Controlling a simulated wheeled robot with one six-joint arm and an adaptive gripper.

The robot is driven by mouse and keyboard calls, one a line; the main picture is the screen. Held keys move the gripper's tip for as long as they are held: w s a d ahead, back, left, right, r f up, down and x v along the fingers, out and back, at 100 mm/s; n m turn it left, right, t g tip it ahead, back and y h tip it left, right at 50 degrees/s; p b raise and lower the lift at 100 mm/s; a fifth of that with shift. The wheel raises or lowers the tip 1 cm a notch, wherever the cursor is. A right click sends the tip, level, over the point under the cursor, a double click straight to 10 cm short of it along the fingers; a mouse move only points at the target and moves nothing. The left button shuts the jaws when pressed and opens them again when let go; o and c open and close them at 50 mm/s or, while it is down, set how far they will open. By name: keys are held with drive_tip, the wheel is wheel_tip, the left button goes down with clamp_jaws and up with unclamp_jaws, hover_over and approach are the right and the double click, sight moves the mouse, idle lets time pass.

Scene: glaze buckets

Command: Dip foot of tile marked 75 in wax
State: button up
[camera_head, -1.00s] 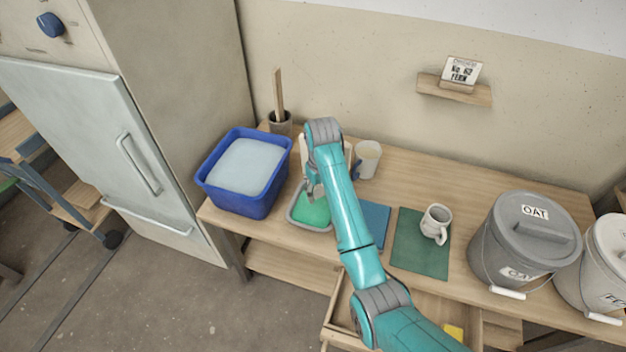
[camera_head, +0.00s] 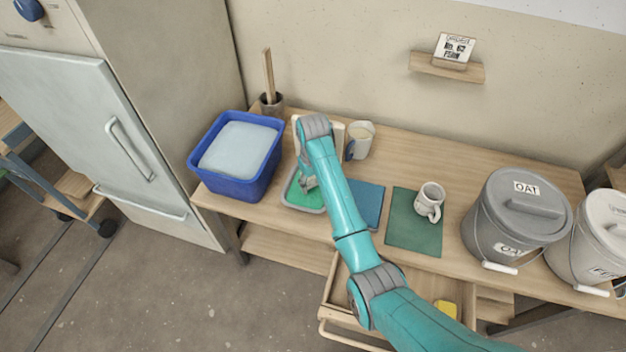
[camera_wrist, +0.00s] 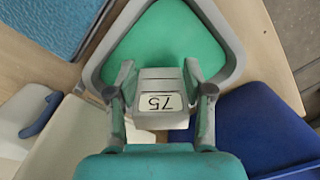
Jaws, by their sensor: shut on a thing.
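In the wrist view my gripper (camera_wrist: 160,100) is shut on the tile marked 75 (camera_wrist: 160,85), a pale block whose label reads upside down in that view. The tile is over or in the wax tray (camera_wrist: 180,40), a grey-rimmed tray with a green surface; I cannot tell whether its foot touches the green. In the head view the tray (camera_head: 290,200) sits near the table's front edge, right of the blue tub. My gripper (camera_head: 309,184) is above it there, and the tile is mostly hidden by my arm.
A blue tub (camera_head: 226,185) with pale contents stands left of the tray. A blue mat (camera_head: 366,205), a green mat (camera_head: 410,240) with a mug (camera_head: 430,198), a pitcher (camera_head: 360,138) and a lidded OAT bucket (camera_head: 512,225) are on the table (camera_head: 470,170). An open drawer (camera_head: 340,315) juts out in front.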

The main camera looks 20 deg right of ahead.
drive_tip(key=shift+f, duration=1.1)
idle(0.9)
drive_tip(key=shift+r, duration=0.15)
idle(0.8)
drive_tip(key=shift+r, duration=1.3)
idle(0.6)
wheel_tip(320, 180, up, 4)
drive_tip(key=shift+r, duration=0.2)
idle(0.7)
